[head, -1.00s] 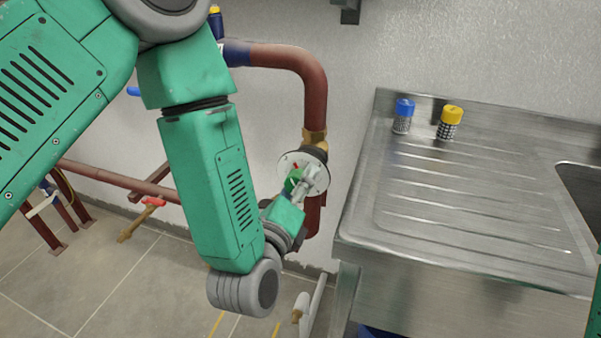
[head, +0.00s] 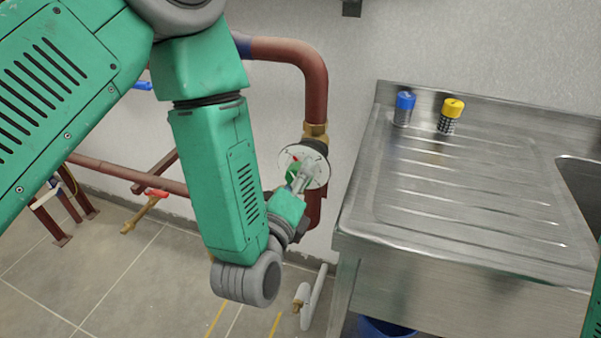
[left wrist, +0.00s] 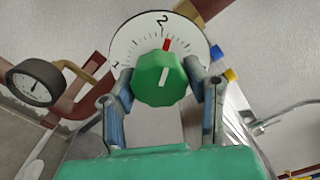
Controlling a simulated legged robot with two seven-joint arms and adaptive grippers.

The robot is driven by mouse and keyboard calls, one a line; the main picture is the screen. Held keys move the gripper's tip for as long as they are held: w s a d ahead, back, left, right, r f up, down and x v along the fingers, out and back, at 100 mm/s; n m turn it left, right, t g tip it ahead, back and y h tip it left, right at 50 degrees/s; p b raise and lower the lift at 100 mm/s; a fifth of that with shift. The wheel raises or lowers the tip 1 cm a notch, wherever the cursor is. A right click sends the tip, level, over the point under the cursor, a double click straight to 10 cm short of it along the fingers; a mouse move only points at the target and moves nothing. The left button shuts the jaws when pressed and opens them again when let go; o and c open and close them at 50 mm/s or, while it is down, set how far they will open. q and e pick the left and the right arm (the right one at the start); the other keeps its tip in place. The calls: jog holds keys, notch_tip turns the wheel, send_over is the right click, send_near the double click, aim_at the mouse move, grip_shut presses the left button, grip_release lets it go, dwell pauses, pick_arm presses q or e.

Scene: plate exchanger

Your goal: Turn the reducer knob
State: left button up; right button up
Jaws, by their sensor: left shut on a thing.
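The reducer knob is green and round with a white mark, and it shows clearly in the left wrist view (left wrist: 159,79). It sits in front of a white dial (left wrist: 125,45) with the numbers 1 and 2 and a red pointer just below the 2. My left gripper (left wrist: 163,90) has one finger on each side of the knob and is shut on it. In the head view my left gripper (head: 301,180) reaches the dial (head: 314,165) on the red-brown pipe and partly hides the knob. My right gripper is out of view.
A steel sink counter (head: 450,215) stands to the right, with a blue-capped cylinder (head: 404,108) and a yellow-capped cylinder (head: 450,116) on it. A red-brown pipe (head: 315,85) rises above the dial. A round gauge (left wrist: 36,83) shows at left in the left wrist view.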

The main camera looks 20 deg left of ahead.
pick_arm(q)
jog(key=n+p, duration=0.1)
jog(key=n, duration=0.2)
jog(key=shift+r+p, duration=0.1)
jog(key=shift+p, duration=0.3)
jog(key=n+p, duration=0.2)
jog(key=n, duration=0.4)
jog(key=shift+n, duration=0.4)
jog(key=n, duration=0.2)
jog(key=n+p, duration=0.1)
jog(key=n, duration=0.2)
jog(key=shift+a+f, duration=0.1)
jog(key=shift+f, duration=0.1)
jog(key=shift+s+f+n+p, duration=0.15)
jog(key=shift+n+p, duration=0.55)
jog(key=shift+n, duration=2)
jog(key=o, duration=1.1)
jog(key=shift+o, duration=0.2)
jog(key=shift+r, duration=0.25)
